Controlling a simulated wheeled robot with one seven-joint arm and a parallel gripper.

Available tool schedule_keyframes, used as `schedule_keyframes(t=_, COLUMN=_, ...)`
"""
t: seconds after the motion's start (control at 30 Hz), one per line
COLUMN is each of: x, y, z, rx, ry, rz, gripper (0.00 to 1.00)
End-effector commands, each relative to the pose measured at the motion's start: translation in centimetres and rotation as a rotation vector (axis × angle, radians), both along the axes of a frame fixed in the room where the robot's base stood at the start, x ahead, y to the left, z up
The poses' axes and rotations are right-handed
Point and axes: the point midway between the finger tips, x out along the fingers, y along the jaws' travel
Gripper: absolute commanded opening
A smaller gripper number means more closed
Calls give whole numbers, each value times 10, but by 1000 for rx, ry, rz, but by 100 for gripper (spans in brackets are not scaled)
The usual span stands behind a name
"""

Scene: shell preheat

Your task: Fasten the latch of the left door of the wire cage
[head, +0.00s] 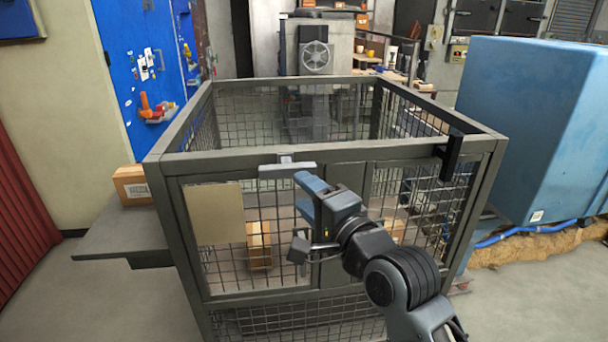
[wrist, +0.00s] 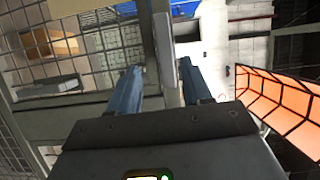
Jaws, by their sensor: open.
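The wire cage (head: 335,170) stands ahead with a dark grey frame. Its left door (head: 190,230) has mesh and a tan plate, and looks closed in the front frame. A pale grey latch bar (head: 275,172) lies level across the top of this door, with a small bracket above it. My gripper (head: 303,193) is open just below and right of the bar. In the wrist view, my gripper's two blue-grey fingers (wrist: 160,68) stand apart, with the pale latch bar (wrist: 164,45) showing between them. I cannot tell whether they touch it.
A black bracket (head: 450,158) sits at the cage's upper right. Boxes (head: 259,245) lie inside behind the mesh. A grey ledge (head: 115,235) with a carton (head: 132,185) is at left. A large blue block (head: 535,125) stands at right. The floor at front left is clear.

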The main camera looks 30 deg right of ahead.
Motion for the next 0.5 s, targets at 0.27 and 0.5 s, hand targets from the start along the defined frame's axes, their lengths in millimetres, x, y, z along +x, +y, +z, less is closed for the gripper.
schedule_keyframes(t=0.27, x=23, y=0, z=8, rx=26, ry=-3, rz=7, gripper=49)
schedule_keyframes(t=0.5, x=60, y=2, z=8, rx=23, ry=-3, rz=7, gripper=49)
